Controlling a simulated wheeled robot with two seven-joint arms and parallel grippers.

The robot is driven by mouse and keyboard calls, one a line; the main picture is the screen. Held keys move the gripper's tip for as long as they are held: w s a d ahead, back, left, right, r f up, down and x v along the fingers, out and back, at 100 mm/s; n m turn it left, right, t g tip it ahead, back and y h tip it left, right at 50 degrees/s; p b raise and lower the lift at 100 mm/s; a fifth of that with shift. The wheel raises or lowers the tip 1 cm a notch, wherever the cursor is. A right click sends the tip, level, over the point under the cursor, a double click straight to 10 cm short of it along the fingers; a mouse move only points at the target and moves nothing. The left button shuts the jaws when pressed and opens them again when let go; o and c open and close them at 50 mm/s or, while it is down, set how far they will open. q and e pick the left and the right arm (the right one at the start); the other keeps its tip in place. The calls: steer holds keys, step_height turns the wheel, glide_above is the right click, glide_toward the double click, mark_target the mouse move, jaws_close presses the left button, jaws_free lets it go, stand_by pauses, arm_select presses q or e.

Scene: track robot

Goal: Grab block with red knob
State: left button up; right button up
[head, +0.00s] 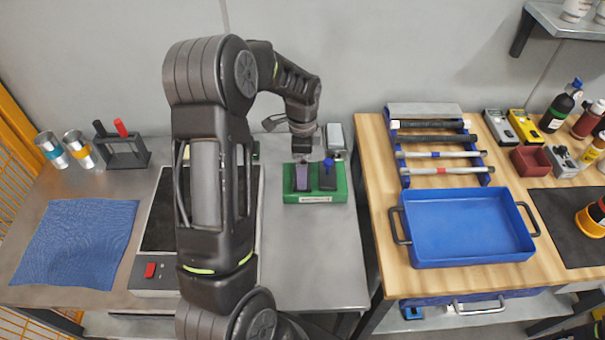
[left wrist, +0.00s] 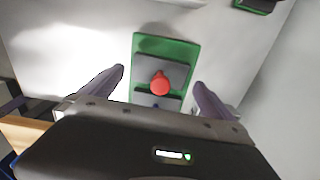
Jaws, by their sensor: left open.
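A green tray (head: 315,198) on the grey metal table holds two dark blocks side by side. The block with the blue knob (head: 328,162) stands on the right side. In the left wrist view the block with the red knob (left wrist: 160,83) sits in the green tray (left wrist: 150,42), and the red knob lies between my fingers. My left gripper (head: 303,178) is above the left part of the tray, pointing down and hiding the red knob in the head view. In the left wrist view the left gripper (left wrist: 159,77) is open, its fingers on either side of the block and empty.
A black-topped device (head: 155,270) stands left of the tray, partly behind my arm. A blue cloth (head: 75,240), metal cups and a dark rack (head: 122,152) are further left. A wooden table with a blue bin (head: 465,225) is on the right. Bare metal lies in front of the tray.

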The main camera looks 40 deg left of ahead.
arm_select(q)
step_height(320, 180, down, 4)
steer(key=shift+r+p, duration=0.2)
steer(key=shift+p, duration=0.2)
steer(key=shift+c, duration=0.3)
steer(key=shift+w, duration=0.1)
steer(key=c, duration=1.8)
